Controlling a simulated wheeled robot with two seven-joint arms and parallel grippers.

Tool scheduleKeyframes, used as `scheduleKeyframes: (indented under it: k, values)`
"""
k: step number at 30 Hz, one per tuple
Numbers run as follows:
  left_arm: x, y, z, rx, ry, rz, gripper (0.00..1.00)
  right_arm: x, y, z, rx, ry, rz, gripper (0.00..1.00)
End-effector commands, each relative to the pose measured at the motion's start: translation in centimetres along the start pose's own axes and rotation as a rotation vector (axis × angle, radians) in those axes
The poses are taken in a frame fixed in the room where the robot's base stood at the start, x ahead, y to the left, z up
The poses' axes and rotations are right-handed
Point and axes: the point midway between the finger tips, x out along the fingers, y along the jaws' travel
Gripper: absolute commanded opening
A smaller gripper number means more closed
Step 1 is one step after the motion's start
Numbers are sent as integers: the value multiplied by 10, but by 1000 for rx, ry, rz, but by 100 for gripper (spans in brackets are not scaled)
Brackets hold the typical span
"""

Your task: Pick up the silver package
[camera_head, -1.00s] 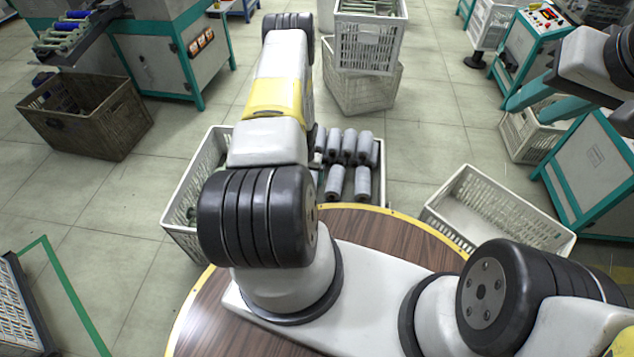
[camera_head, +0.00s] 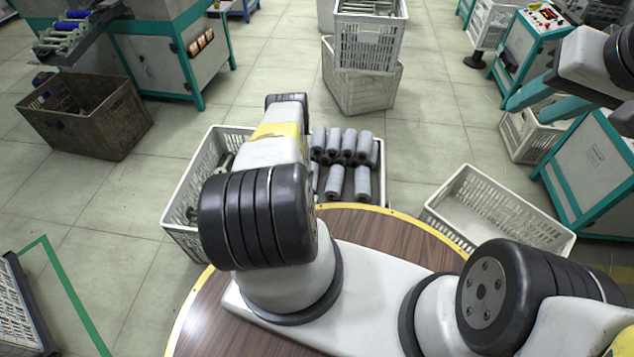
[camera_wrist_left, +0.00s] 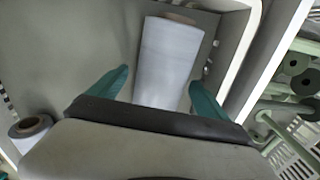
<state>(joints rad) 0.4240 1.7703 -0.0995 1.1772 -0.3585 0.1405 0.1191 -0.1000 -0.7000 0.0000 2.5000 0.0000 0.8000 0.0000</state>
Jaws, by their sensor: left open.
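A silver-white roll-shaped package (camera_wrist_left: 165,62) lies in the left wrist view, with a brown core end at its top. My left gripper (camera_wrist_left: 157,92) is open, with one teal finger on each side of the package's lower part. I cannot tell whether the fingers touch it. In the head view, several silver packages (camera_head: 362,182) lie in rows in the crate beyond the round table, and my left arm hides the left gripper and part of the crate. My right gripper (camera_head: 540,106) is at the upper right, its two teal fingers apart and empty.
The white crate (camera_head: 172,205) holds the packages, with green bobbin parts (camera_wrist_left: 292,68) beyond a divider. Another roll (camera_wrist_left: 30,132) lies at lower left. An empty white crate (camera_head: 490,210) stands right. The round wooden table (camera_head: 385,224) is close in front. Stacked crates (camera_head: 365,85) stand behind.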

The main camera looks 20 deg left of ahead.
Motion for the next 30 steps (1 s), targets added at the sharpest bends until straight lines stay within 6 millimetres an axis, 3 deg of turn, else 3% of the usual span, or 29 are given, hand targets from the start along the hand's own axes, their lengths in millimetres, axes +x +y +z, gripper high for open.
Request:
scheduleKeyframes:
  k: [7,19,30]
  values:
    - [1,0,-1,0,1,0,88,0,0,0,0,0,0,36]
    - [1,0,-1,0,1,0,10,0,0,0,0,0,0,36]
    - [-6,0,-1,1,2,-1,9,0,0,0,0,0,0,36]
